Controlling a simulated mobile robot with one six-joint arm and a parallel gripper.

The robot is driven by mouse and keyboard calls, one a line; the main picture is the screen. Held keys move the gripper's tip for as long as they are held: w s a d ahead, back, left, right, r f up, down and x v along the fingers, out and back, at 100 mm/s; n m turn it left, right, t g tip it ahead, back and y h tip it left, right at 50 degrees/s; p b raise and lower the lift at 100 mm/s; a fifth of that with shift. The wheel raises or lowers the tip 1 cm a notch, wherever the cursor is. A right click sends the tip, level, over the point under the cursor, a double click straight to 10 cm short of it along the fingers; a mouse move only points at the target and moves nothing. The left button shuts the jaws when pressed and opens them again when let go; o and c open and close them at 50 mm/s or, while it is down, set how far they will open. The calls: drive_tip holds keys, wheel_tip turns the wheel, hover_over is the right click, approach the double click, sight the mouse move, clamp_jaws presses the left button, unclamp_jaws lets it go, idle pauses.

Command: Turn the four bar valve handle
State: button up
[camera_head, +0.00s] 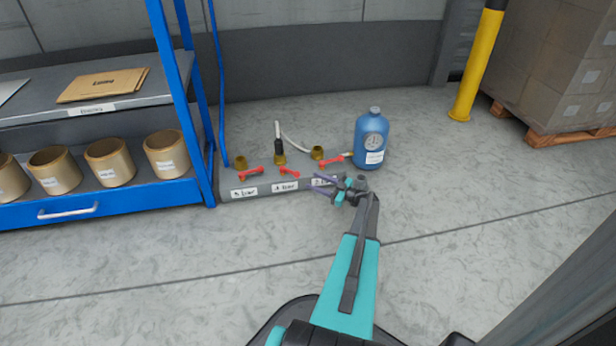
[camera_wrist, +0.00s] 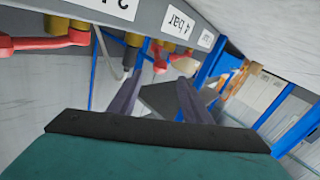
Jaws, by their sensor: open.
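The four bar valve handle (camera_head: 290,171) is a small red lever behind the "4 bar" label (camera_head: 285,186) on a low grey manifold (camera_head: 264,190). In the wrist view, a red handle (camera_wrist: 158,57) shows below the "4 bar" label (camera_wrist: 178,24), seemingly the same one. My gripper (camera_head: 316,185) is at the manifold's right end, right of that handle. In the wrist view, my gripper (camera_wrist: 160,88) has its purple fingers apart with nothing between them. The handle lies beyond the fingertips, and I cannot tell the exact gap.
Similar red handles sit to the left (camera_head: 248,173) and right (camera_head: 331,160). A blue shelf (camera_head: 100,205) with pots borders the manifold's left end. The floor (camera_head: 200,270) in front is clear.

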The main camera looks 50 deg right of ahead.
drive_tip(key=s, duration=0.2)
drive_tip(key=s+p, duration=0.1)
drive_tip(key=s, duration=0.1)
drive_tip(key=shift+s+d, duration=0.1)
drive_tip(key=shift+d, duration=0.25)
